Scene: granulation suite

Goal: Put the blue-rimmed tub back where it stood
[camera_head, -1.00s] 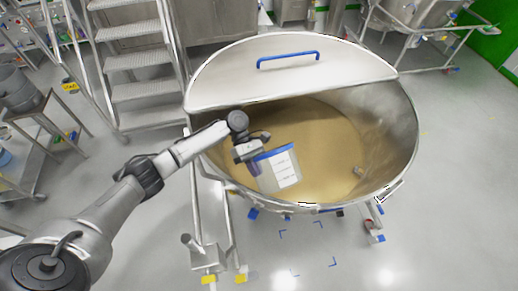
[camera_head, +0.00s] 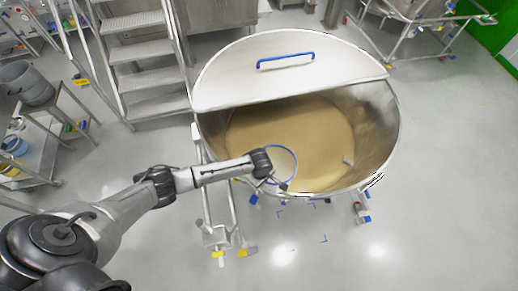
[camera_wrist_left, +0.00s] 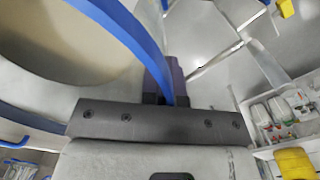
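The blue-rimmed tub (camera_head: 294,155) is at the near edge of the large steel vessel (camera_head: 381,130) in the head view, with its round mouth facing up toward the camera. My left gripper (camera_head: 275,182) is at the tub's near side. In the left wrist view the blue rim (camera_wrist_left: 130,32) of the tub runs between the purple-grey fingers of my left gripper (camera_wrist_left: 166,82), which are shut on it. Tan colour shows through the mouth; I cannot tell whether it is tub contents. My right gripper is in neither view.
The vessel holds tan powder (camera_head: 300,125) and has a half lid (camera_head: 290,80) with a blue handle. Steel steps (camera_head: 140,50) stand behind left. A steel table at left bears a grey bucket (camera_head: 25,84), with blue and yellow tubs (camera_head: 14,146) on a shelf below.

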